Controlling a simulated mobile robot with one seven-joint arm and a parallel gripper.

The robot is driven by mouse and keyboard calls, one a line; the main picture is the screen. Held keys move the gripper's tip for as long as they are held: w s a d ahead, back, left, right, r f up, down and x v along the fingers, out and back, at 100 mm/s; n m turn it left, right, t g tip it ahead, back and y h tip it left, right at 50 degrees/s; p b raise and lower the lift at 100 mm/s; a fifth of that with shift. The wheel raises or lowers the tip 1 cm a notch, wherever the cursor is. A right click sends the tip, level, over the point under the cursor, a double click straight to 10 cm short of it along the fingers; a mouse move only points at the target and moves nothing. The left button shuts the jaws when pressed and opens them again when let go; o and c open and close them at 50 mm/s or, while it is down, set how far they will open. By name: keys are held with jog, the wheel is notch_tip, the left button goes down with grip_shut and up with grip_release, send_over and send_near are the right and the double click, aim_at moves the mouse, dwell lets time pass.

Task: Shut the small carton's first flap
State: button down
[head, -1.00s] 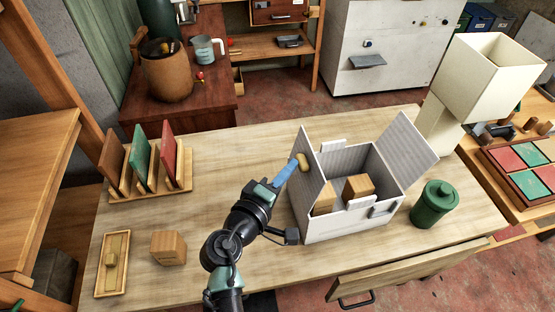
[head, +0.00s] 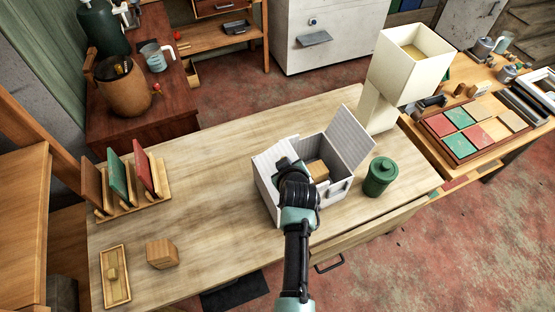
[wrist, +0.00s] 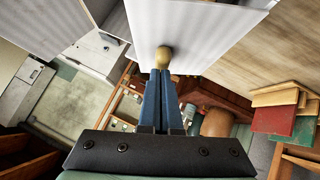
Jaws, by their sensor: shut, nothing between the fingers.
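The small carton (head: 262,196) is a pale ribbed box on the wooden table. Its left flap (head: 273,152) tilts inward over the left part of the opening. Its right flap (head: 351,139) stands up, leaning outward. A wooden block (head: 318,170) shows inside. My gripper (wrist: 161,75) is shut and empty, with blue fingers. In the wrist view its tips are at a tan knob (wrist: 163,57) on a white panel, apparently the left flap; I cannot tell whether they press on it. In the head view my arm hides the fingertips and part of the carton.
A rack of coloured panels (head: 135,200), a wooden block (head: 162,254) and a small tray (head: 116,288) are at the left. The table between is clear.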

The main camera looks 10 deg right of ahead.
jog(key=d+f+y+b, duration=0.1)
jog(key=d+f+m+y+b, duration=0.1)
jog(key=b, duration=0.1)
jog(key=shift+w+f+g, duration=0.2)
jog(key=shift+w+g, duration=0.15)
jog(key=shift+g, duration=0.05)
jog(key=shift+d+f+b, duration=0.15)
jog(key=shift+f+b, duration=0.2)
jog(key=shift+b, duration=0.55)
jog(key=shift+r, duration=0.15)
jog(key=shift+w+r+p, duration=0.1)
jog(key=shift+r+p, duration=0.7)
jog(key=shift+r, duration=0.15)
notch_tip(320, 180, up, 4)
jog(key=p, duration=0.3)
jog(key=shift+w+r, duration=0.15)
jog(key=shift+r, duration=0.1)
jog(key=shift+s+d+b, duration=0.35)
jog(key=shift+s+b, duration=0.15)
jog(key=shift+s, duration=0.25)
jog(key=b+v, duration=0.1)
jog(key=v, duration=0.7)
jog(key=shift+d, duration=0.25)
jog(key=shift+r, duration=0.15)
